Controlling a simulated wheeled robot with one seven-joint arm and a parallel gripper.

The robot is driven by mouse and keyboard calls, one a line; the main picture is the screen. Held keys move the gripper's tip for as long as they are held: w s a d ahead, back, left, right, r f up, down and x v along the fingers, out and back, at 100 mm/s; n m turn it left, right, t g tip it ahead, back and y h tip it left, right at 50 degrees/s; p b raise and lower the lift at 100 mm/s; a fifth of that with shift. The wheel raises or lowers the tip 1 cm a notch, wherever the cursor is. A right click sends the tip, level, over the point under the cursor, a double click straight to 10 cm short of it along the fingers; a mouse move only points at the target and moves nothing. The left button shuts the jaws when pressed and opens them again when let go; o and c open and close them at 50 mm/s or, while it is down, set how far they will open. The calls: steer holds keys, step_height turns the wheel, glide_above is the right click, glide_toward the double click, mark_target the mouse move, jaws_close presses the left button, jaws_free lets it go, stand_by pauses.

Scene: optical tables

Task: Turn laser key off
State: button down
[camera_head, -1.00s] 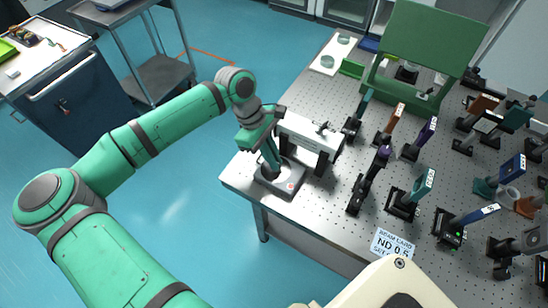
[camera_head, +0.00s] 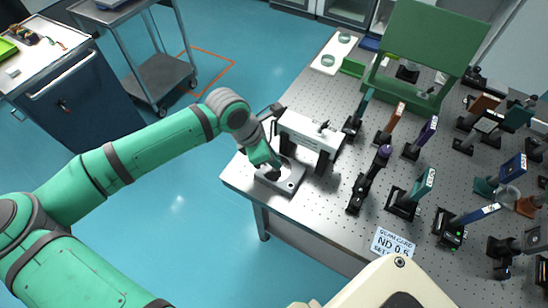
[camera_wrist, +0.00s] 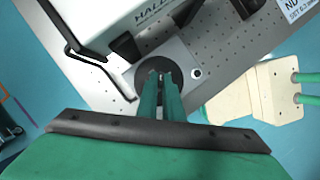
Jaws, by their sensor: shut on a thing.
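The laser key box (camera_head: 291,184) is a small flat grey unit at the table's left corner, in front of the white laser housing (camera_head: 312,133). My gripper (camera_head: 274,172) reaches down onto it from the upper left, its forearm slanting in. In the wrist view, my green fingers (camera_wrist: 161,78) are close together over a dark round disc (camera_wrist: 143,73) on the box. They are shut on the key at the disc's centre, which is mostly hidden between the fingertips. A small round light-coloured button (camera_wrist: 196,73) sits beside the disc.
The perforated optical table (camera_head: 335,205) holds several post-mounted optics to the right. A green panel stand (camera_head: 425,45) is at the back. A bent black rod (camera_wrist: 75,50) runs beside the housing.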

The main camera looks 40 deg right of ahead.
steer(key=n+t, duration=0.2)
steer(key=n, duration=0.2)
steer(key=shift+s+a+n, duration=0.1)
steer(key=shift+a+n, duration=0.05)
steer(key=shift+n, duration=0.15)
steer(key=n+t, duration=0.1)
steer(key=n, duration=0.3)
steer(key=shift+s, duration=0.1)
steer(key=shift+n+t, duration=0.3)
steer(key=c, duration=1.9)
jaws_free()
steer(key=v, duration=1)
steer(key=shift+s+r, duration=0.1)
steer(key=shift+r, duration=0.3)
